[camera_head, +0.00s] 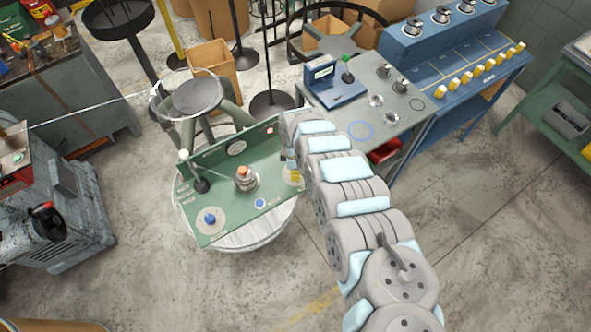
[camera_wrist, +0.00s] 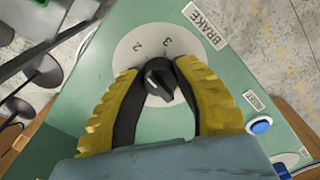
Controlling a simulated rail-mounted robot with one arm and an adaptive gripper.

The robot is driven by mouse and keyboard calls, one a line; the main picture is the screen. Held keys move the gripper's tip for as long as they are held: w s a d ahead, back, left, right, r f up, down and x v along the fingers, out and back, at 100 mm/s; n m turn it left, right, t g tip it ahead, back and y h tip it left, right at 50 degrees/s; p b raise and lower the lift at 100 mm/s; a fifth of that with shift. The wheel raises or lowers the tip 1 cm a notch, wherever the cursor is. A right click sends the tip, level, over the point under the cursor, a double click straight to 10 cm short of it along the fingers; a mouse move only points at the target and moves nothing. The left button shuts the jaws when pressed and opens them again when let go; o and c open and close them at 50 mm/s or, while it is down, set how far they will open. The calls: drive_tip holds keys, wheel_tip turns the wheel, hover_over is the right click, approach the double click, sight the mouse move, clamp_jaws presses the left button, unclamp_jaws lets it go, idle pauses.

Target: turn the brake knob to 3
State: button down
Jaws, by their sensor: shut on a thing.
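The black brake knob (camera_wrist: 160,76) sits in the middle of a pale round dial (camera_wrist: 125,55) on the green panel (camera_wrist: 100,75). The digits 2 and 3 show on the dial, and a white BRAKE label (camera_wrist: 205,25) lies beside it. My gripper (camera_wrist: 159,80) has its yellow fingers with black pads on either side of the knob, shut on it. The knob's raised grip lies between the pads; I cannot tell exactly which digit it points to. In the head view my gripper (camera_head: 293,172) is at the panel's right end, mostly hidden by my arm, and the knob is hidden.
A blue button (camera_wrist: 260,126) is close to the right finger. In the head view the panel also carries a lever (camera_head: 190,168), an orange-topped post (camera_head: 245,178) and a blue knob (camera_head: 210,218). A grey bench (camera_head: 345,105) stands at the upper right.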

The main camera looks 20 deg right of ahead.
drive_tip(key=shift+m, duration=0.3)
drive_tip(key=m+p, duration=0.2)
drive_tip(key=m, duration=0.1)
drive_tip(key=shift+a+r+m, duration=0.1)
drive_tip(key=shift+m, duration=0.2)
drive_tip(key=m+p, duration=0.1)
drive_tip(key=m, duration=0.4)
drive_tip(key=shift+m, duration=0.4)
drive_tip(key=shift+f, duration=0.2)
drive_tip(key=c, duration=0.7)
unclamp_jaws()
drive_tip(key=shift+r, duration=0.2)
